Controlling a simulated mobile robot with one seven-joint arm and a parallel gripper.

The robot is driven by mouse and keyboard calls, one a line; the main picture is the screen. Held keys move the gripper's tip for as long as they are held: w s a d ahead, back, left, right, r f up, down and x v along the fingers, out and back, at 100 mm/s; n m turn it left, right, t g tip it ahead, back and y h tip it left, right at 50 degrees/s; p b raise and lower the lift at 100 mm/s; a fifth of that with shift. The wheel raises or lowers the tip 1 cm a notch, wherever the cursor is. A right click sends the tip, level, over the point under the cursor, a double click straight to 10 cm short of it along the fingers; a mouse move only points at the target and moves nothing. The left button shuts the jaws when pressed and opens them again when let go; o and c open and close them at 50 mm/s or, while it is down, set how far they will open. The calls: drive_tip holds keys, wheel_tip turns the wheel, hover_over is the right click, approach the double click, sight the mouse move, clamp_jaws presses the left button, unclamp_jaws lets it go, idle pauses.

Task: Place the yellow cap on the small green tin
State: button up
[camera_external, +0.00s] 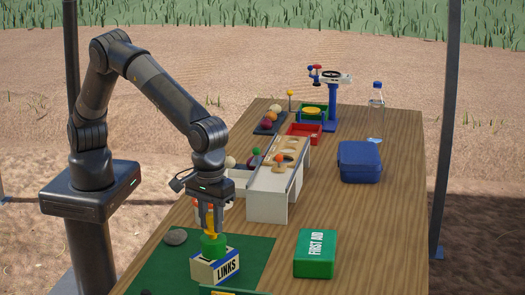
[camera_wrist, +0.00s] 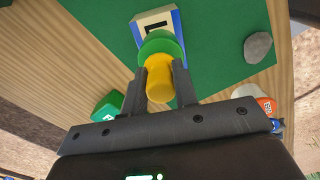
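The yellow cap (camera_wrist: 160,82) is between the two fingers of my gripper (camera_wrist: 160,68), which look closed against its sides. The small green tin (camera_external: 212,246) stands on top of a white and blue box marked LINKS (camera_external: 227,268). In the wrist view the green tin (camera_wrist: 160,46) is directly beyond the cap's lower end. The cap is lined up over the tin and appears to touch it or sit very close above it; a small gap cannot be ruled out. In the external view my gripper (camera_external: 211,230) points straight down over the tin, and its fingers partly hide the cap (camera_external: 210,220).
The LINKS box stands on a green mat (camera_external: 258,252) with a grey stone (camera_external: 175,236). A white sorting ramp (camera_external: 267,206) stands behind. A blue case (camera_external: 359,161) is farther back. Bare wood lies front right.

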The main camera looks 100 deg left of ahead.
sight(211, 214)
drive_tip(key=o, duration=0.4)
drive_tip(key=shift+r, duration=0.15)
wheel_tip(211, 214, up, 12)
drive_tip(key=s+a+r+m+t+h, duration=0.1)
drive_tip(key=s+a+r+m, duration=0.3)
drive_tip(key=a, duration=0.8)
drive_tip(key=s+a+r+m+t+h, duration=0.1)
drive_tip(key=s+a+r, duration=0.4)
drive_tip(key=a, duration=0.7)
drive_tip(key=shift+s+a+f+m+t+y, duration=0.5)
drive_tip(key=shift+s+a+f+m, duration=0.7)
drive_tip(key=shift+s+a, duration=1.8)
drive_tip(key=shift+s+a+f+m+t+y, duration=0.15)
drive_tip(key=shift+s+a+f+m+t, duration=0.6)
drive_tip(key=shift+s+a+m, duration=2.05)
drive_tip(key=shift+s+a+f+m+t+y, duration=0.45)
drive_tip(key=shift+s+a+f, duration=0.5)
drive_tip(key=shift+s+a, duration=2.15)
